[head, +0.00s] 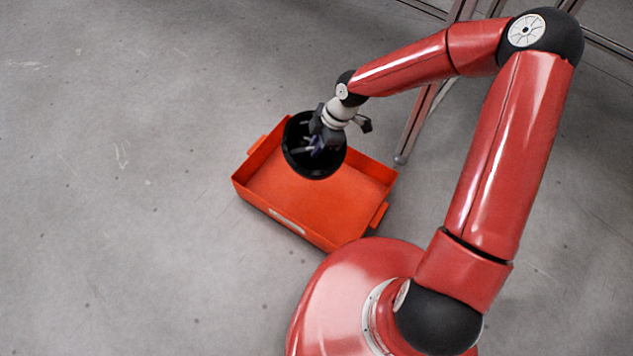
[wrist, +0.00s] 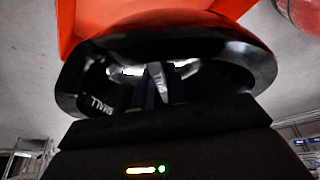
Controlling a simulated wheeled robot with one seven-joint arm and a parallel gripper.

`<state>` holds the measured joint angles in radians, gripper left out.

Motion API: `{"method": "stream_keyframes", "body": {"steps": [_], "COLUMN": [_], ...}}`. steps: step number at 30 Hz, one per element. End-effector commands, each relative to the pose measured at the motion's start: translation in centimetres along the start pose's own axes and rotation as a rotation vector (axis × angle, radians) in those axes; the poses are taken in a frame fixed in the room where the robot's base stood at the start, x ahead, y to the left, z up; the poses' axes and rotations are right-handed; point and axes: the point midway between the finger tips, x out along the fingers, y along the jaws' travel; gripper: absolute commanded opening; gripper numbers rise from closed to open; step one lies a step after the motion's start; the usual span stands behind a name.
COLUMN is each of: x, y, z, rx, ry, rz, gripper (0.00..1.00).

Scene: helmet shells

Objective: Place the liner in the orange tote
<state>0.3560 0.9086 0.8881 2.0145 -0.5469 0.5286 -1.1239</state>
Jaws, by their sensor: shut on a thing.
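The liner is a black, bowl-shaped shell (head: 300,165). In the wrist view the liner (wrist: 85,80) is close up, with the word "SMALL" inside it and a pale strap or tag within. My gripper (head: 318,142) is shut on the liner and reaches into its open side; the exact contact is dark and hard to see. In the head view the liner overlaps the far part of the orange tote (head: 330,208), tilted; I cannot tell whether it touches the tote. Orange tote wall also shows at the top of the wrist view (wrist: 85,25).
A metal frame leg (head: 412,130) stands just beyond the tote's right back corner. Frame rails run across the top right.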

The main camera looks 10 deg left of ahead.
Motion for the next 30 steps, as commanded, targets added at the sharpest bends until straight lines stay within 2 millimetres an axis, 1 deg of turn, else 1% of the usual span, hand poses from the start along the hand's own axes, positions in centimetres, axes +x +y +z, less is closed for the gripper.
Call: {"method": "stream_keyframes", "body": {"steps": [1, 3, 9, 12, 16, 23, 27, 30], "x": [1.5, 3.3, 8.3, 10.4, 12.2, 13.7, 15.7, 16.8], "y": [-0.1, -0.1, -0.1, -0.1, -0.1, 0.0, -0.1, -0.1], "z": [0.5, 1.3, 3.4, 4.3, 5.0, 5.7, 6.5, 7.0], "rx": [0.001, 0.002, 0.004, 0.005, 0.005, 0.005, 0.006, 0.006], "ry": [0.001, 0.002, 0.001, 0.000, 0.000, 0.000, 0.000, 0.000], "rz": [-0.005, -0.005, -0.003, -0.002, -0.001, 0.001, -0.002, 0.000], "gripper": [0.00, 0.00, 0.00, 0.00, 0.00, 0.00, 0.00, 0.00]}}
